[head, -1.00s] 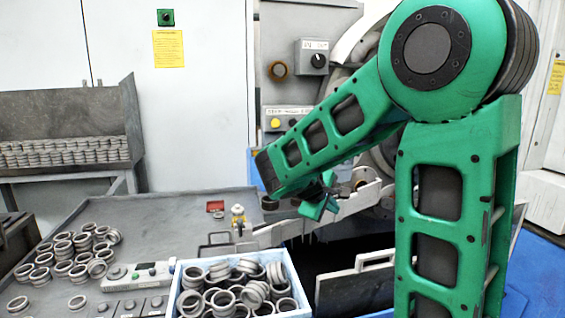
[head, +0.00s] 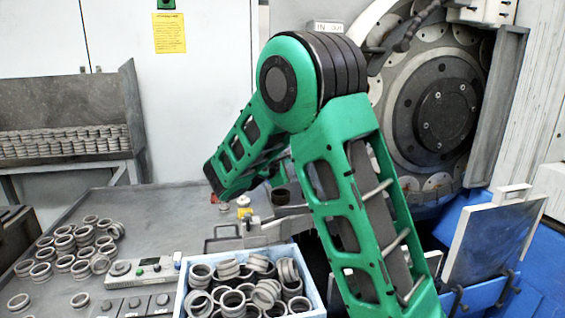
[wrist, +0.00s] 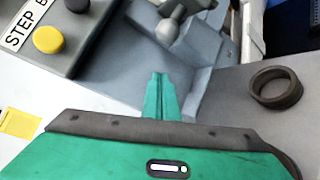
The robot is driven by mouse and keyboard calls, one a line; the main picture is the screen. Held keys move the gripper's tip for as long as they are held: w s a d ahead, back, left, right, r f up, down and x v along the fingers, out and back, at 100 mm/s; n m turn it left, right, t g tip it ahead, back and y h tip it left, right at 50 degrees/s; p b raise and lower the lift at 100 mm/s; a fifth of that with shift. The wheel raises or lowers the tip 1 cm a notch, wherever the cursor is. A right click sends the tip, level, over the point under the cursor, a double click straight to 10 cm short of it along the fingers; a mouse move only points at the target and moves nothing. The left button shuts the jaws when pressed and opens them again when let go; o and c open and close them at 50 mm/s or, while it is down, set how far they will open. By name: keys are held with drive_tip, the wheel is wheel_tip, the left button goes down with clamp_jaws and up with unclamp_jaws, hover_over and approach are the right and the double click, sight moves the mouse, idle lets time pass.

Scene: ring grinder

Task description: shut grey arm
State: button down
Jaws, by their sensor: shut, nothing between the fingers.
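A light grey bar (head: 268,232) shows in the head view at the table's right end, beside the blue box, and runs behind my green arm, which hides its far end. A jointed grey rod with a round knob (head: 404,44) stands at the upper edge of the grinder wheel. I cannot tell for certain which is the grey arm. In the wrist view my gripper (wrist: 158,82) is shut and empty, above grey machine surfaces. A rounded grey knob (wrist: 168,30) lies just beyond its tips, seemingly apart. In the head view my gripper is hidden behind my arm.
A blue box (head: 245,287) full of rings stands in front, with loose rings (head: 85,240) on the table to the left. A dark ring (wrist: 276,86) lies right of my gripper. A grey panel (head: 492,243) stands at right. A yellow button (wrist: 48,39) is upper left.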

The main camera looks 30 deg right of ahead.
drive_tip(key=shift+s+d+r, duration=0.25)
drive_tip(key=shift+s+d, duration=0.05)
drive_tip(key=shift+d, duration=0.25)
drive_tip(key=shift+s+d+r, duration=0.2)
drive_tip(key=shift+s+d, duration=0.1)
drive_tip(key=shift+d, duration=0.3)
drive_tip(key=shift+s+d+r, duration=0.25)
drive_tip(key=shift+s+d, duration=0.05)
drive_tip(key=shift+d, duration=0.25)
